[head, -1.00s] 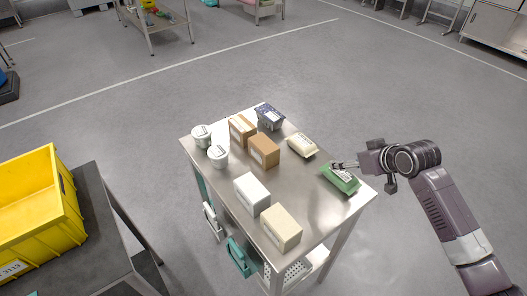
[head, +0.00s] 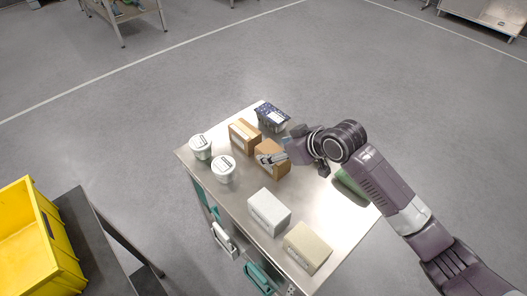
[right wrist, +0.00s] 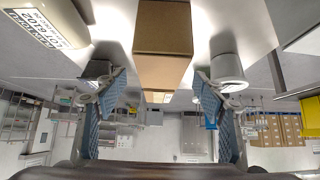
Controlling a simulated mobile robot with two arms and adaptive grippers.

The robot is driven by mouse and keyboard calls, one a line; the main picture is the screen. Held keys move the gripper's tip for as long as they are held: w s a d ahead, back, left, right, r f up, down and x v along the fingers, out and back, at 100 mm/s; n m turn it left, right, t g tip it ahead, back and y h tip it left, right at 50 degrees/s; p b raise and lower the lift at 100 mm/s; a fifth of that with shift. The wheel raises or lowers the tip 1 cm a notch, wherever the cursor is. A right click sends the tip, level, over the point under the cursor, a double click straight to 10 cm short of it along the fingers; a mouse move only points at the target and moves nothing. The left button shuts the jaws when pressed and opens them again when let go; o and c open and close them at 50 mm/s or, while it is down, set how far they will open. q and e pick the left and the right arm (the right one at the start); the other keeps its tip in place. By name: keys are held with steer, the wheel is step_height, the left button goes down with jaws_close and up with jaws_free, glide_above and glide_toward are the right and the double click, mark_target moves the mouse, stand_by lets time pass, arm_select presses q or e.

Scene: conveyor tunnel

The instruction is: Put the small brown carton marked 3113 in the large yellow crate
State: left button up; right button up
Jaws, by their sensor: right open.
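Two brown cartons stand on the steel table, one further back (head: 244,137) and one nearer (head: 279,172). No number on either can be read. My right gripper (head: 268,158) is at the nearer carton and partly covers it. In the right wrist view my right gripper (right wrist: 158,97) is open, with a brown carton (right wrist: 163,45) showing between its fingers. I cannot tell whether the fingers touch it. The large yellow crate (head: 40,232) is at the left edge, cut off by the frame. My left gripper is not in view.
Two white tubs (head: 201,147) (head: 223,168) stand left of the cartons. A dark blue punnet (head: 272,116) is behind. A white box (head: 269,211) and a cream box (head: 307,247) stand in front. A green packet (head: 349,184) is partly under my arm. A dark table (head: 92,240) bears the crate.

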mark_target(273, 151)
steer(key=shift+w+a+f, duration=0.3)
steer(key=shift+a+f, duration=0.05)
steer(key=shift+w+a+f, duration=0.15)
steer(key=shift+f, duration=0.1)
steer(key=shift+w+a+f, duration=0.1)
steer(key=shift+f, duration=0.2)
steer(key=shift+w+a+f+p, duration=0.15)
steer(key=shift+f+p, duration=0.1)
steer(key=shift+p, duration=0.15)
steer(key=x, duration=0.3)
steer(key=shift+w+a+f+p, duration=0.1)
steer(key=shift+f+p, duration=0.15)
steer(key=shift+p, duration=0.1)
steer(key=shift+w+a+f, duration=0.2)
steer(key=shift+f, duration=0.05)
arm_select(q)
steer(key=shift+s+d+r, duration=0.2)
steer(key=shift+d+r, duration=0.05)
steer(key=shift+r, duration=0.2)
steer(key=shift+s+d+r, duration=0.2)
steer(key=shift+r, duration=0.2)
arm_select(e)
steer(key=shift+c, duration=0.7)
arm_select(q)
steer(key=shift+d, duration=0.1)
arm_select(e)
steer(key=c, duration=1.4)
